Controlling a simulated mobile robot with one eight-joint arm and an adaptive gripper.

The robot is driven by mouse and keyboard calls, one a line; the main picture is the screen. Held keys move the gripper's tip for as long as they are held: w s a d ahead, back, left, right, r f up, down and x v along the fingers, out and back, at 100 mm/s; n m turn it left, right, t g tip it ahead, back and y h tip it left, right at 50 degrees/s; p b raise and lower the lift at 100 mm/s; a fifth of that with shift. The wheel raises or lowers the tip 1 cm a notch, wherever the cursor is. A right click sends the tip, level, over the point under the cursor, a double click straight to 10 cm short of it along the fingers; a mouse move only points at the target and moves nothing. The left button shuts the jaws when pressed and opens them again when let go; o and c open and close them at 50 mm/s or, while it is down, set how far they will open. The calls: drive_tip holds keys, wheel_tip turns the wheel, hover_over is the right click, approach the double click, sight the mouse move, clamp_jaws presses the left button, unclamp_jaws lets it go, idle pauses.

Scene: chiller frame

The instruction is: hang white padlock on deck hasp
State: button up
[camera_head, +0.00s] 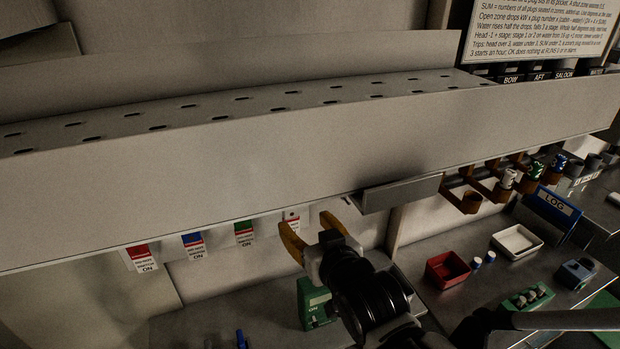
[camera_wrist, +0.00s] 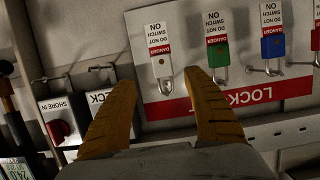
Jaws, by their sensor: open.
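The white padlock (camera_wrist: 161,66) hangs by its tag on the lockout board (camera_wrist: 270,92), which appears upside down in the wrist view. Its tag also shows under the long ledge in the head view (camera_head: 291,217). In the head view my gripper (camera_head: 306,226) is beside the white tag. A partly hidden label ending in CK (camera_wrist: 110,98) sits left of the board, with thin metal hooks near it. I cannot tell whether this is the deck hasp.
Green (camera_wrist: 218,53), blue (camera_wrist: 273,45) and red (camera_wrist: 316,40) padlocks hang beside the white one. A red knob (camera_wrist: 59,131) is by the SHORE IN label. A long ledge (camera_head: 200,175) overhangs the padlocks. A red tray (camera_head: 447,270) and white tray (camera_head: 517,241) stand on the right bench.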

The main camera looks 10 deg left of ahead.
sight(291, 215)
drive_tip(key=x, duration=0.4)
drive_tip(key=shift+f+b, duration=0.1)
drive_tip(key=shift+b, duration=0.3)
drive_tip(key=x, duration=0.3)
drive_tip(key=b+x, duration=0.1)
drive_tip(key=x, duration=0.1)
drive_tip(key=shift+w+a+r, duration=0.1)
drive_tip(key=shift+a+r, duration=0.15)
clamp_jaws()
